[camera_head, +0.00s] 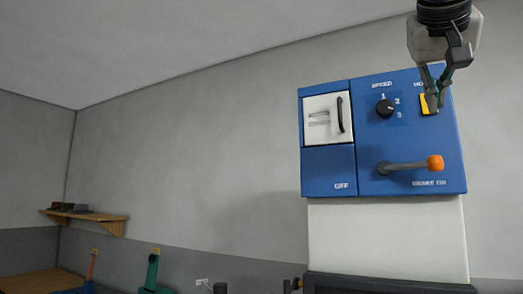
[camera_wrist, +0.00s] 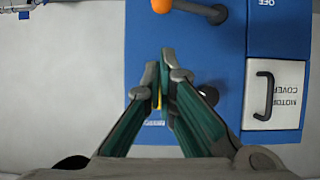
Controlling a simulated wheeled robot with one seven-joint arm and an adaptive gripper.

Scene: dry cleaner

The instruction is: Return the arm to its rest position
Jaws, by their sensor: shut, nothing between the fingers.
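My gripper (camera_head: 434,104) is at the upper right of the head view, in front of the blue control panel (camera_head: 330,172). Its green-and-grey fingers are shut and hold nothing. In the wrist view my gripper (camera_wrist: 164,88) points at the panel (camera_wrist: 225,75), which appears upside down. The fingertips partly cover a yellow part (camera_head: 427,103) under lettering that starts "MO". I cannot tell whether they touch it.
The panel bears a black speed knob (camera_head: 384,108), an orange-tipped lever (camera_head: 434,162) beside "BRAKE ON" lettering, and a white motor cover (camera_head: 322,122) with a black handle. A wooden shelf (camera_head: 112,222) is on the wall at left. Open space lies left of the panel.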

